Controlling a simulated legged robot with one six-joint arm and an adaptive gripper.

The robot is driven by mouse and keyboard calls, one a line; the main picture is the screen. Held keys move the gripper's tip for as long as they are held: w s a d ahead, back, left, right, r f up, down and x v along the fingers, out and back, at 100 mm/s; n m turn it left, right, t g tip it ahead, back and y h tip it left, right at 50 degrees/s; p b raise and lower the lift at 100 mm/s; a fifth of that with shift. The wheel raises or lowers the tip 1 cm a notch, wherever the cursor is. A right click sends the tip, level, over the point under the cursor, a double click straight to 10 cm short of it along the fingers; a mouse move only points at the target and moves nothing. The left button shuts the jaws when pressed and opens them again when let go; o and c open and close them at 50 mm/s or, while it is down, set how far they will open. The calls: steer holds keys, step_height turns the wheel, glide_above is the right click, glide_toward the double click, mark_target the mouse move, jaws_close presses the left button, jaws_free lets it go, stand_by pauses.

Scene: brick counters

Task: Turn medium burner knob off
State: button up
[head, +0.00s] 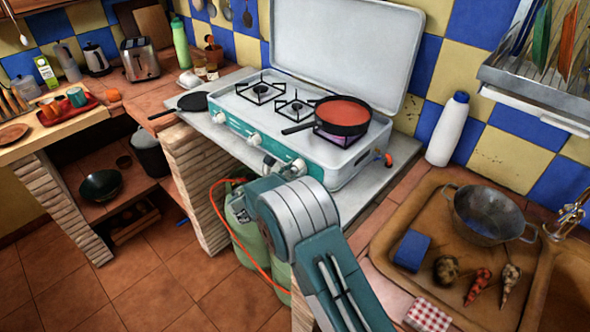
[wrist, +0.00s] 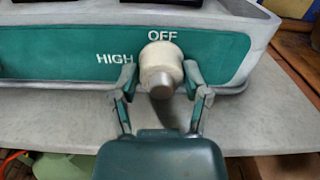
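The camping stove (head: 330,165) has a teal front panel with several pale knobs. The right-hand knob (head: 299,167) is beside my gripper (head: 272,168) in the head view. In the wrist view that knob (wrist: 160,66) stands between the two fingers of my gripper (wrist: 160,80), below the word OFF and right of the word HIGH. The fingers are spread on either side of the knob, with a small gap at the left; whether the right finger touches is unclear. The other knobs (head: 254,139) (head: 222,117) are to the left. A purple flame (head: 335,138) shows under the pan.
A pan with red sauce (head: 343,112) stands on the right burner, its handle pointing left. The open lid (head: 345,50) rises behind. A green gas bottle (head: 245,225) with an orange hose is under the counter.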

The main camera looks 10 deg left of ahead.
steer(key=c, duration=0.3)
steer(key=shift+c, duration=0.2)
